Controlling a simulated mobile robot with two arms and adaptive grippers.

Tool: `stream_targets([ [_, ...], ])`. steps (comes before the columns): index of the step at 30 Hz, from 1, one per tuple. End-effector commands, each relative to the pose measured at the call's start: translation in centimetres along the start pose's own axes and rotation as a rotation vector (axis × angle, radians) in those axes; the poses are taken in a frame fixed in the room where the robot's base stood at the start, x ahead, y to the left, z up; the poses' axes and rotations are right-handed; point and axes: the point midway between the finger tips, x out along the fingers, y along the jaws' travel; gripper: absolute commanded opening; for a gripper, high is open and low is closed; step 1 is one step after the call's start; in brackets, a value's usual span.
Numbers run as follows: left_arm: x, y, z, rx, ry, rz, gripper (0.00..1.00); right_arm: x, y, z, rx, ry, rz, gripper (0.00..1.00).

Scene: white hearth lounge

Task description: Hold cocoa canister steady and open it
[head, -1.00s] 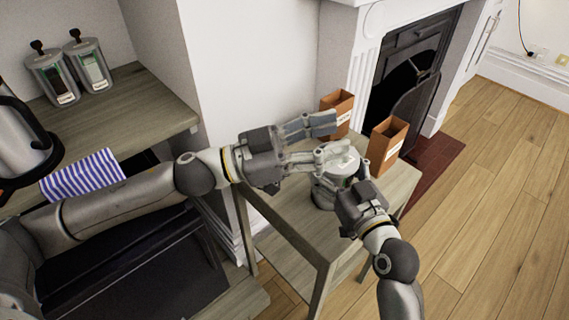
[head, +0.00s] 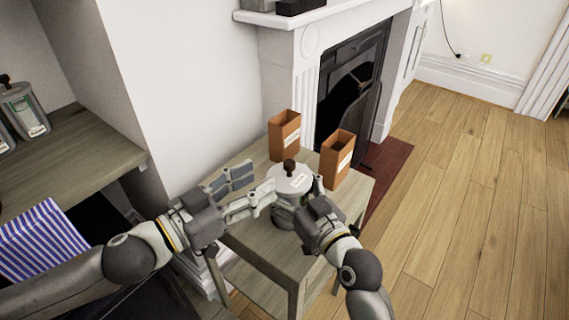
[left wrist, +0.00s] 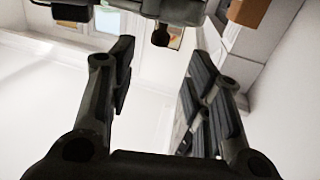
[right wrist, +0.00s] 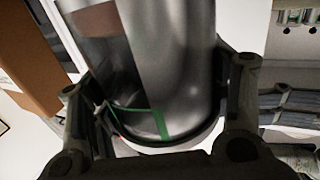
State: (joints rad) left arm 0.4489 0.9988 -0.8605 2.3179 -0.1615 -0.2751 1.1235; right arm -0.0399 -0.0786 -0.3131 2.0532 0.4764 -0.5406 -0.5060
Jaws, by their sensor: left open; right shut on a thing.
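The cocoa canister (head: 281,205) stands upright on a small wooden table, grey with a pale lid and a dark knob (head: 289,167). The lid sits on it. My right gripper (head: 304,203) is shut around the canister's body from the front right. In the right wrist view the shiny canister (right wrist: 170,65), with a green-edged window, fills the space between the fingers. My left gripper (head: 262,180) is open and empty just left of the canister, fingers pointing toward it. In the left wrist view, a dark knob (left wrist: 160,36) shows beyond the open fingers.
Two open brown boxes stand behind the canister, one at the back (head: 284,135) and one to its right (head: 337,158). A white fireplace (head: 290,60) rises behind the table (head: 262,255). A striped cloth (head: 50,240) lies at left. The floor at right is clear.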

Motion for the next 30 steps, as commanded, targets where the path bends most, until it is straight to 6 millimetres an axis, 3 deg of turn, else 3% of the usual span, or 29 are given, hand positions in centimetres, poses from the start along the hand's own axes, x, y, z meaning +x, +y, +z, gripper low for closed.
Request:
stream_targets([
  [18,8.2,0.0,-0.1,0.000,0.002,0.002,0.46,0.0,0.0,0.0,0.000,0.001,0.001,0.28],
  [30,9.3,0.0,0.0,0.000,0.000,0.001,0.46,0.0,0.0,0.0,0.000,0.001,0.001,0.28],
])
